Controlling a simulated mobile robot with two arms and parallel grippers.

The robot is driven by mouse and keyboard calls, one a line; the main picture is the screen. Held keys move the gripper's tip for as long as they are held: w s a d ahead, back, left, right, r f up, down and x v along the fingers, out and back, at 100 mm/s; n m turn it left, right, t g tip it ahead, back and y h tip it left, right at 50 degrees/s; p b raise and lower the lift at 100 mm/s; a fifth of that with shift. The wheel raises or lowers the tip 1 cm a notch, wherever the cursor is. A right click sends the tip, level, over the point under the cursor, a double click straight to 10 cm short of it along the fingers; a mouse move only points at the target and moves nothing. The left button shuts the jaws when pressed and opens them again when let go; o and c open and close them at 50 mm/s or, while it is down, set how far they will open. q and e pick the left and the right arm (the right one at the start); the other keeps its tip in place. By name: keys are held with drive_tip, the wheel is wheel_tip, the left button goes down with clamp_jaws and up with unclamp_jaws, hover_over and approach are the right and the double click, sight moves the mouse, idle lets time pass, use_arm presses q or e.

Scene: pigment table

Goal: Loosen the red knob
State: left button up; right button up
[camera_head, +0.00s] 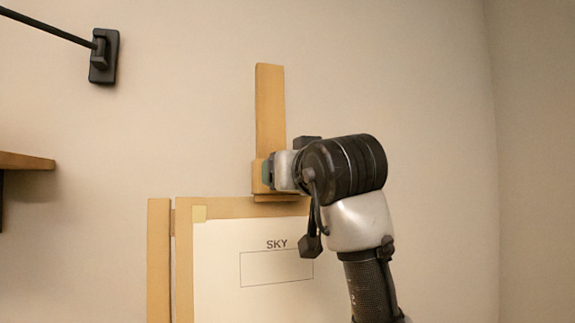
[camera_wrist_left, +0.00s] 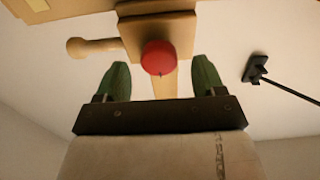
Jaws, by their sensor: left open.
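The red knob (camera_wrist_left: 158,57) is round and shows in the left wrist view, on the front of a wooden clamp block (camera_wrist_left: 170,30) of the easel. My left gripper (camera_wrist_left: 161,72) is open, its two green fingers on either side of the knob's lower part with gaps on both sides. I cannot tell how deep the knob sits between them. In the head view, my left gripper (camera_head: 268,172) is at the clamp on the easel's upright (camera_head: 270,110), and the knob is hidden there. My right gripper is in neither view.
The easel holds a sheet (camera_head: 240,235) marked "SKY" below the clamp. A wooden peg (camera_wrist_left: 92,46) sticks out beside the knob. A black wall bracket with a rod (camera_head: 104,55) and a shelf edge (camera_head: 25,160) are at the left. The wall right of the easel is bare.

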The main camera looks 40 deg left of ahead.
use_arm(q)
drive_tip(key=shift+x, duration=0.95)
drive_tip(key=shift+d, duration=0.1)
drive_tip(key=c, duration=0.9)
